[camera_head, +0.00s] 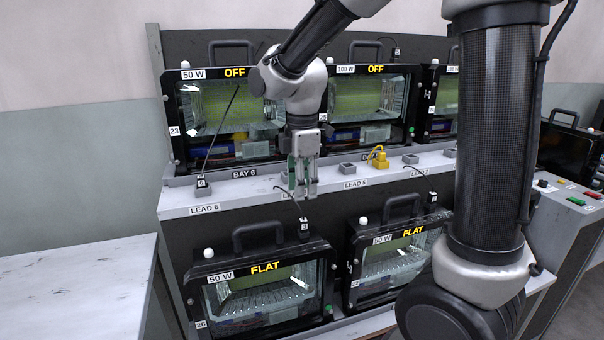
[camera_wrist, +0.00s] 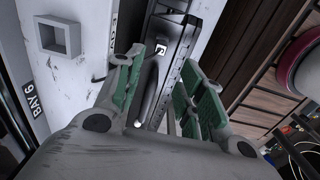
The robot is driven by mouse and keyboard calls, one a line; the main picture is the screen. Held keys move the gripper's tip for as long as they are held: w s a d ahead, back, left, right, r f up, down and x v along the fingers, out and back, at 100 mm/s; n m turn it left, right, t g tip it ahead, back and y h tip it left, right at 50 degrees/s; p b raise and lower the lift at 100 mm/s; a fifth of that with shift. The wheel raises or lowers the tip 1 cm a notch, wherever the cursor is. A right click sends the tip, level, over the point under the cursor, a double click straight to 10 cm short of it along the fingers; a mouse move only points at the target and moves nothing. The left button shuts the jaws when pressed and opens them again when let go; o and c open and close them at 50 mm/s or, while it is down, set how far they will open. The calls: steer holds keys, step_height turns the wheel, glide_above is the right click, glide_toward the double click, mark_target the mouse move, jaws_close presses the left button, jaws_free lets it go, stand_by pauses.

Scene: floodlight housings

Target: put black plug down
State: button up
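My gripper (camera_head: 303,190) hangs pointing down in front of the shelf edge, left of the LEAD 5 label. In the wrist view its two green-padded fingers (camera_wrist: 162,78) stand apart, with nothing held between them. A small black plug (camera_head: 304,226) with a white number tag stands on the flat 50 W floodlight (camera_head: 262,285), just below my fingertips and apart from them. A tagged black piece, seemingly this plug, shows beyond the fingers in the wrist view (camera_wrist: 161,48). Another black plug (camera_head: 201,182) with a cable sits on the shelf by LEAD 6.
The shelf (camera_head: 240,193) carries several grey sockets, one with a yellow plug (camera_head: 379,159). Floodlights marked OFF stand behind it. A second flat floodlight (camera_head: 395,262) is below right, with a black plug (camera_head: 431,200) at its top. The white table (camera_head: 75,285) at left is bare.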

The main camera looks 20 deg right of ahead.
steer(key=s+d+r+m+t, duration=0.2)
steer(key=s+d+r+m, duration=0.1)
steer(key=s+d+m, duration=0.4)
steer(key=s+d+r+m+t, duration=0.2)
steer(key=s+d+r+m, duration=0.2)
steer(key=s+d+m, duration=0.4)
steer(key=s+m, duration=0.3)
steer(key=s, duration=0.1)
stand_by(0.5)
